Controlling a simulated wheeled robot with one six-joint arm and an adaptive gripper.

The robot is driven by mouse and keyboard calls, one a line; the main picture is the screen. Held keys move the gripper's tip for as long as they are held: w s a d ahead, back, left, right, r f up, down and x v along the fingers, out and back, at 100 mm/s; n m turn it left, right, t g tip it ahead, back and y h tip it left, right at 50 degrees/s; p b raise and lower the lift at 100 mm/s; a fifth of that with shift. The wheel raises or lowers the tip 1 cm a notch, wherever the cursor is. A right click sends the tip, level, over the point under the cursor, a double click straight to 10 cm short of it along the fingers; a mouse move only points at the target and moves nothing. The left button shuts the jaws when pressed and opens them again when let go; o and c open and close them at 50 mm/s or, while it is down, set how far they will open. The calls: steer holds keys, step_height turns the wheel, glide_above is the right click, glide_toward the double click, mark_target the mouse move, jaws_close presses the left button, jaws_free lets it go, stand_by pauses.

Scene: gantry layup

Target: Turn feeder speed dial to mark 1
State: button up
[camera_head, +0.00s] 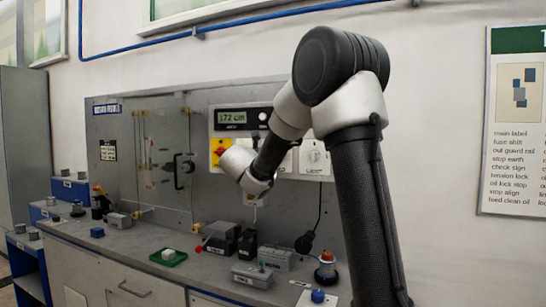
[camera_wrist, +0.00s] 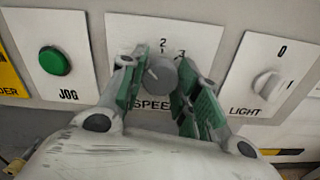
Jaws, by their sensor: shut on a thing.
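The grey feeder speed dial (camera_wrist: 159,75) sits on a white plate lettered SPEED in the wrist view. Marks 2 and 3 show above it and to its upper right. A short light line shows at the dial's top, below the 2; I cannot tell surely whether it is a pointer or a printed mark. My gripper (camera_wrist: 158,82) has its green-padded fingers on both sides of the dial, shut on it. In the head view my gripper (camera_head: 255,195) is at the wall panel, and my arm hides the dial.
The green JOG button (camera_wrist: 55,61) is left of the dial, and the LIGHT knob (camera_wrist: 268,84) is right of it. In the head view a display (camera_head: 232,117) reads 172 cm. The bench below holds a green tray (camera_head: 168,257), dark boxes (camera_head: 222,238) and a red-topped button (camera_head: 326,258).

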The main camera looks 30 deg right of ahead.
stand_by(0.3)
steer(key=o, duration=1.1)
steer(key=shift+c, duration=0.2)
steer(key=shift+a, duration=0.1)
steer(key=v, duration=1.2)
